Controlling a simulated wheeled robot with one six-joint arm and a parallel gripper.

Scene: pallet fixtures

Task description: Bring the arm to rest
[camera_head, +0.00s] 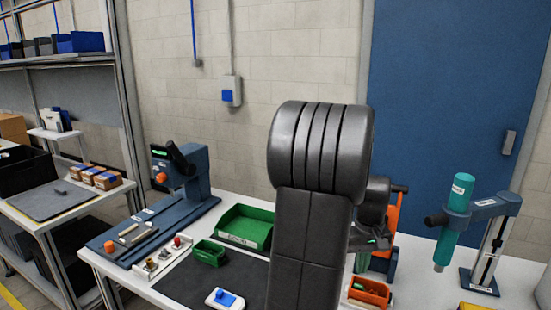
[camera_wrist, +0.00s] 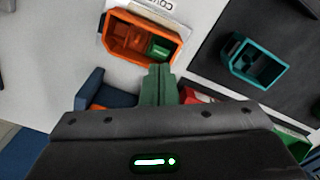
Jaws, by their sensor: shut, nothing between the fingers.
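My arm (camera_head: 310,235) stands raised in the middle of the head view, its dark links covering part of the workbench. My gripper's green fingers (camera_wrist: 158,85) show in the wrist view, closed together with nothing between them. They point at the near side of an orange bin (camera_wrist: 118,36) that holds a green piece (camera_wrist: 160,47). I cannot tell the height of the fingertips above the bench.
The white bench (camera_head: 425,270) carries a dark mat (camera_head: 190,282), a green tray (camera_head: 245,228), an orange bin (camera_head: 370,292) and a blue press (camera_head: 185,185). A teal tool on a stand (camera_head: 455,215) is at the right. The wrist view shows a teal bin (camera_wrist: 238,58).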

